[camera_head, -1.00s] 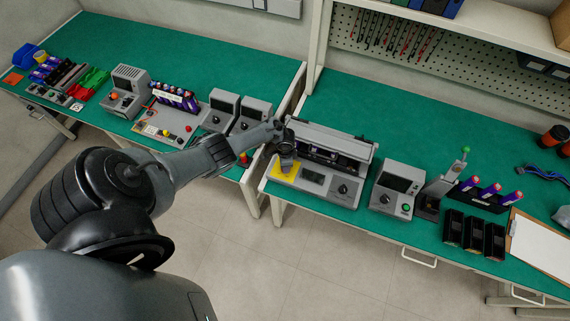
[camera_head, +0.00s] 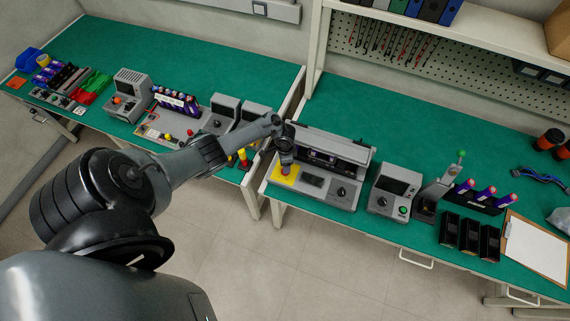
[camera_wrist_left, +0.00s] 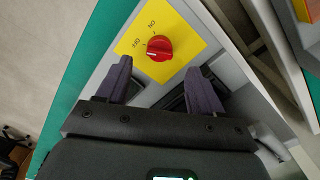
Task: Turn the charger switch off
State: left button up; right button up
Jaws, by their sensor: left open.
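The charger switch is a red rotary knob (camera_wrist_left: 159,48) on a yellow plate (camera_wrist_left: 183,38) marked ON and OFF. In the head view the yellow plate (camera_head: 277,177) is at the left end of a grey charger unit (camera_head: 343,170). My left gripper (camera_head: 286,168) is over that plate, pointing down. In the wrist view my left gripper (camera_wrist_left: 159,66) is open and empty. Its two fingers are either side of the knob's line, with the knob just beyond the tips and apart from them. I cannot tell which mark the knob points to. My right gripper is not in view.
A grey box with a green button (camera_head: 395,188) stands right of the charger. Black bins (camera_head: 470,235) and a clipboard (camera_head: 535,248) are further right. My left arm passes over the gap between the two green benches, near several grey devices (camera_head: 222,113).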

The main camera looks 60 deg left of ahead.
pick_arm(q)
jog(key=shift+r+p, duration=0.7)
jog(key=shift+r, duration=2)
